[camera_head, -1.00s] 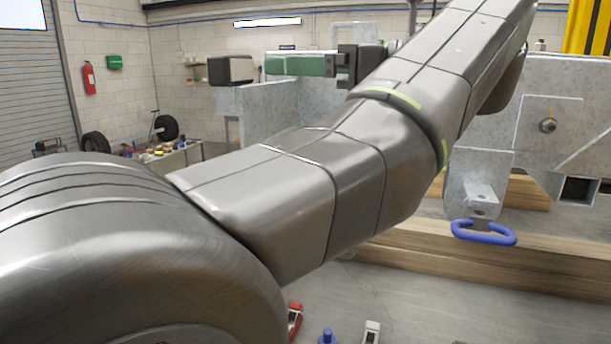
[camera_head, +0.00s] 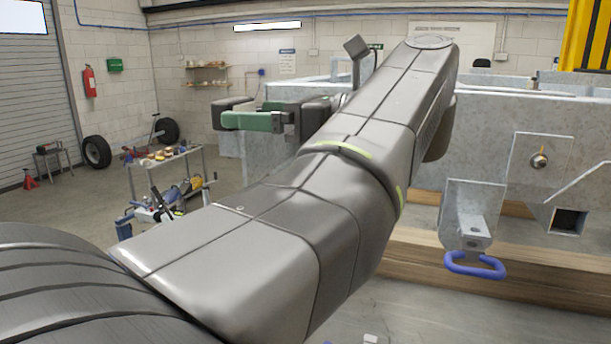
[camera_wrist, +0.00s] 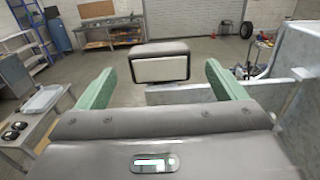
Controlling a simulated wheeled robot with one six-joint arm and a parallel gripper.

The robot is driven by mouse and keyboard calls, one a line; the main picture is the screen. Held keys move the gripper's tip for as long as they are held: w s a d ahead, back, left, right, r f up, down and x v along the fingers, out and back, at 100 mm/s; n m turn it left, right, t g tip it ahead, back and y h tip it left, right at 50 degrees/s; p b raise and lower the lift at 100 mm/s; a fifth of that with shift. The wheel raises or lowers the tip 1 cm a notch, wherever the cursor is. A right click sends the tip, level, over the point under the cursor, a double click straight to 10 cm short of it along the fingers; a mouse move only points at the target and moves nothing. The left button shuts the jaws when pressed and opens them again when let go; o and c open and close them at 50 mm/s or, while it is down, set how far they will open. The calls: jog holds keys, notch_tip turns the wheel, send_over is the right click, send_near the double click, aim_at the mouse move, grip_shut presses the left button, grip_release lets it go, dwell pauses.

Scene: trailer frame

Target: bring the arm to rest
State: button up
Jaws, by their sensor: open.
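My arm reaches from the lower left of the head view up to the middle right and folds back left to my gripper (camera_head: 223,119), partly hidden behind it. Its green fingers point left, level, in front of the trailer frame (camera_head: 484,121). In the wrist view my gripper (camera_wrist: 158,75) has its two green fingers wide apart. A dark box-shaped piece with a pale face (camera_wrist: 160,68) shows between them, with a gap on each side. I cannot tell whether it belongs to my gripper. The fingers hold nothing.
The grey trailer frame fills the right, with a blue handle (camera_head: 475,266) on a bracket above wooden beams (camera_head: 520,270). A tool cart (camera_head: 165,160) and tyres stand left. Grey trailer panels (camera_wrist: 185,94) lie right in the wrist view, a bench (camera_wrist: 30,115) left. Floor is open between.

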aim_at(224, 100)
jog(key=shift+p+x, duration=0.55)
jog(key=shift+x, duration=2.75)
jog(key=shift+d+r+p, duration=0.1)
jog(key=shift+r+p, duration=0.25)
jog(key=shift+r, duration=0.45)
jog(key=shift+r, duration=0.15)
